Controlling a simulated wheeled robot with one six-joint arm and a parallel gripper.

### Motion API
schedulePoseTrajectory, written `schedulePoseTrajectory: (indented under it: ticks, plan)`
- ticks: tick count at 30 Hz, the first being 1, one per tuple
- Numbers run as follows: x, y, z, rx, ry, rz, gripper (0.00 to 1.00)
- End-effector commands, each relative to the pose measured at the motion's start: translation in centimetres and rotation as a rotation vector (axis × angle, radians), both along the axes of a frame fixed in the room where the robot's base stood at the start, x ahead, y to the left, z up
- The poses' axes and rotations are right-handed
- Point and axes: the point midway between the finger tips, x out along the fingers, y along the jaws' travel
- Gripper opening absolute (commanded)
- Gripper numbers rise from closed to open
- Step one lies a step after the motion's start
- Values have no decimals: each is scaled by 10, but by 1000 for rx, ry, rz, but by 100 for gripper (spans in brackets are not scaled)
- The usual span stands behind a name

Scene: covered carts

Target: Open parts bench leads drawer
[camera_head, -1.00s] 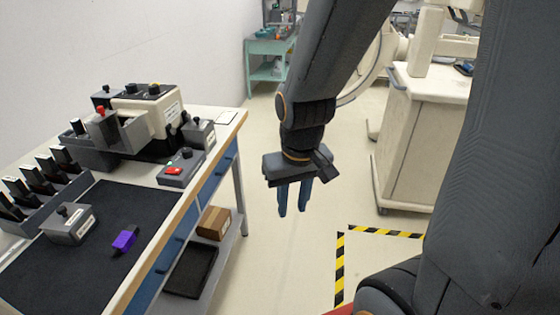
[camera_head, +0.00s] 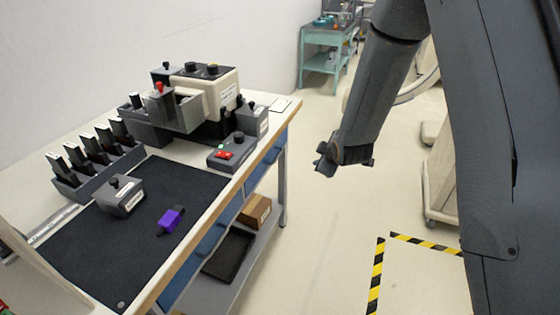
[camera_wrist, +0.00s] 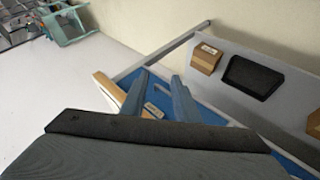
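The parts bench (camera_head: 290,112) stands at the left in the head view, with blue drawer fronts (camera_head: 210,238) under its wooden edge. The drawers look shut. In the wrist view a blue drawer front (camera_wrist: 214,112) with a small pale label (camera_wrist: 154,110) lies beyond my fingers; the label's words are too small to read. My gripper (camera_wrist: 160,74) is open, its two blue fingers apart with nothing between them. In the head view my gripper (camera_head: 328,163) is right of the bench, apart from it, its fingers mostly hidden.
A cardboard box (camera_head: 255,211) and a black tray (camera_head: 228,254) lie on the bench's lower shelf. A purple item (camera_head: 172,218) lies on the dark mat (camera_head: 85,250). Open floor with striped tape (camera_head: 376,275) is at the right; a teal table (camera_head: 322,38) stands behind.

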Motion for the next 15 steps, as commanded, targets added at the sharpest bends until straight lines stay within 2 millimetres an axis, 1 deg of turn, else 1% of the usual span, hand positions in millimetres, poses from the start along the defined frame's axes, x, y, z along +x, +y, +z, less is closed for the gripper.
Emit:
schedulePoseTrajectory:
  ticks: [1, 3, 6, 10, 12, 15]
  plan:
    - [14, 12, -18, -41, -60, 71, 28]
    - [32, 29, -33, -104, -161, 166, 28]
    - [51, 53, -55, -198, -309, 289, 28]
    - [63, 80, -78, -310, -489, 407, 28]
    - [65, 90, -88, -361, -570, 451, 28]
    - [64, 102, -97, -418, -659, 493, 28]
